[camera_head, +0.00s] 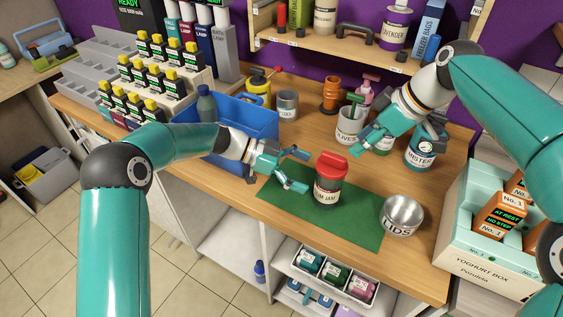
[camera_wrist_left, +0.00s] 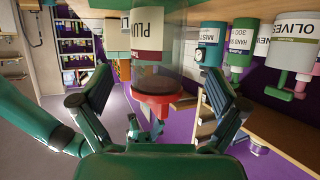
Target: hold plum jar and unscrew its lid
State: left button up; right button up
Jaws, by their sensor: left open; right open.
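The plum jar (camera_head: 327,188) stands upright on the green mat (camera_head: 350,222), with a red lid (camera_head: 332,165) on it. Its label reads partly "M JAM" in the head view. My left gripper (camera_head: 304,171) is open just left of the jar, fingers pointing at it. In the left wrist view the jar (camera_wrist_left: 150,38) appears upside down beyond the open fingers (camera_wrist_left: 150,88), its red lid lowest. Contact cannot be told. My right gripper (camera_head: 371,143) is open and empty, above and behind the jar to the right, near the olives container.
A metal bowl labelled "LIDS" (camera_head: 402,213) stands right of the mat. Behind are the olives container (camera_head: 348,127), a teal jar (camera_head: 420,155) and a grey tin (camera_head: 287,104). A blue crate (camera_head: 262,122) is behind my left arm; a yoghurt box (camera_head: 485,240) is at right.

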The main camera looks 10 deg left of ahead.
aim_at(329, 182)
pick_arm(q)
jog(key=x, duration=0.7)
jog(key=shift+f, duration=0.1)
jog(key=c, duration=1.4)
jog(key=o, duration=0.7)
jog(key=shift+s, duration=0.1)
jog(key=c, duration=0.7)
jog(key=shift+o, duration=0.2)
